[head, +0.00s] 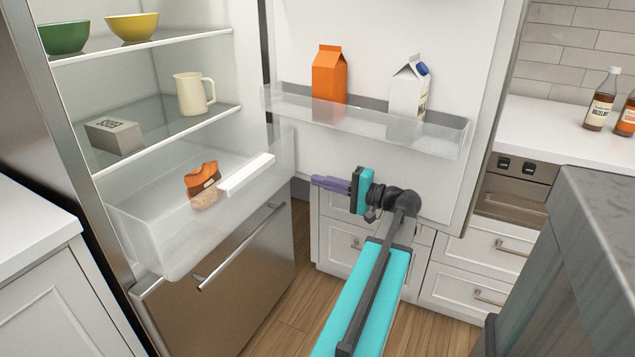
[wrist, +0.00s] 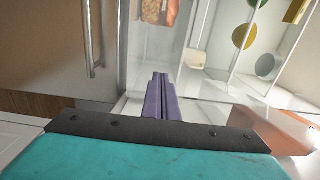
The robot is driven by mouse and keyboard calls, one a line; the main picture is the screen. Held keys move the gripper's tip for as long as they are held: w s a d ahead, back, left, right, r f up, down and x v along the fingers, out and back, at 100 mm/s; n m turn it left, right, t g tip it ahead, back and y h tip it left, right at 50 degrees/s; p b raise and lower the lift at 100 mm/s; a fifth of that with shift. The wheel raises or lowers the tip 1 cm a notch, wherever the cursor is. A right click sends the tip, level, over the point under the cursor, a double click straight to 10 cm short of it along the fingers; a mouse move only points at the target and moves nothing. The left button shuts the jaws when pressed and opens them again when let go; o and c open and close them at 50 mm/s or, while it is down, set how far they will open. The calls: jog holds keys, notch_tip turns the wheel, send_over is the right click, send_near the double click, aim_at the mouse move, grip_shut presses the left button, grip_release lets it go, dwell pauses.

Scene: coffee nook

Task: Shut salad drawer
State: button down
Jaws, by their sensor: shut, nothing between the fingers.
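The salad drawer (head: 175,240) is a clear bin low in the open fridge, pulled out past the shelves. It has a white handle strip (head: 247,174) on its front and holds an orange-and-brown food pack (head: 204,185). My gripper (head: 316,181) is shut and empty, with slim purple fingers pointing left towards the drawer's front. In the head view, a gap shows between the fingertips and the handle strip. In the wrist view, the purple fingers (wrist: 160,78) are together, with the clear drawer (wrist: 150,50) beyond them; part of the food pack shows at the top edge.
The fridge door (head: 400,60) stands open behind my gripper, its clear door bin (head: 370,118) holding an orange carton (head: 329,73) and a white carton (head: 409,88). A steel lower front with a bar handle (head: 240,246) is below the drawer. Wood floor is open in front.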

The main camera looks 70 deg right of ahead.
aim_at(275, 169)
jog(key=w, duration=0.4)
jog(key=w+b, duration=0.1)
jog(key=w, duration=0.3)
jog(key=w+d, duration=0.1)
jog(key=w, duration=0.3)
jog(key=shift+w+b, duration=0.3)
